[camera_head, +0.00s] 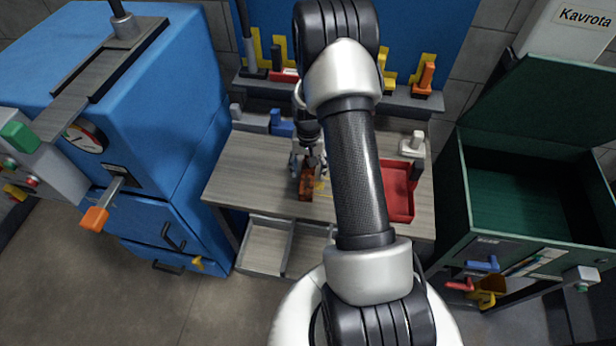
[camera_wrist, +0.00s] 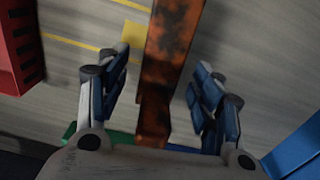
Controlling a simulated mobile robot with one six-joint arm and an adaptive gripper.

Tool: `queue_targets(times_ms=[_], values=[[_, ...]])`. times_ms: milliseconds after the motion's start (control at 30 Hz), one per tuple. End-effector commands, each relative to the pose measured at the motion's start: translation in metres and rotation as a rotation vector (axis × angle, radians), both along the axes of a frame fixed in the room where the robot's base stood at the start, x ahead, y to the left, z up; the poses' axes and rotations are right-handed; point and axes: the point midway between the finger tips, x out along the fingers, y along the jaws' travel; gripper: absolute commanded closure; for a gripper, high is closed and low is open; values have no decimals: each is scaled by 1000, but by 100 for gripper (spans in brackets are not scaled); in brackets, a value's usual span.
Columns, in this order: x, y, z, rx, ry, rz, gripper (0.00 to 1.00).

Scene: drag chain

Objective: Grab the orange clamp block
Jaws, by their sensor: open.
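The orange clamp block (camera_head: 306,187), worn with dark blotches, is on the wooden workbench, under the end of my arm in the head view. In the wrist view the block (camera_wrist: 170,45) runs from the top edge down between the two fingers. My gripper (camera_wrist: 162,62) is open, with one blue-grey finger on each side of the block and a visible gap on both sides. In the head view my gripper (camera_head: 308,165) is just above and around the block, partly hiding it. The lower end of the block is close to the palm in the wrist view.
A red tray (camera_head: 399,208) lies on the bench (camera_head: 240,168) to the right; its slotted wall (camera_wrist: 15,50) shows in the wrist view. Blue parts (camera_head: 282,124) stand behind. A blue cabinet (camera_head: 190,110) is at left, an open green chest (camera_head: 452,195) at right.

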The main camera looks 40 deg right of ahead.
Motion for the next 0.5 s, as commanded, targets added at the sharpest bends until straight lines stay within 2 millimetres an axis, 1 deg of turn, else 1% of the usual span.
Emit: queue_targets(times_ms=[33,100,167,367,500], values=[[-1,1,-11,1,3,0,40],[0,1,-20,1,1,0,40],[0,1,-25,1,1,0,40],[0,1,-25,1,-1,0,40],[0,1,-25,1,-1,0,48]])
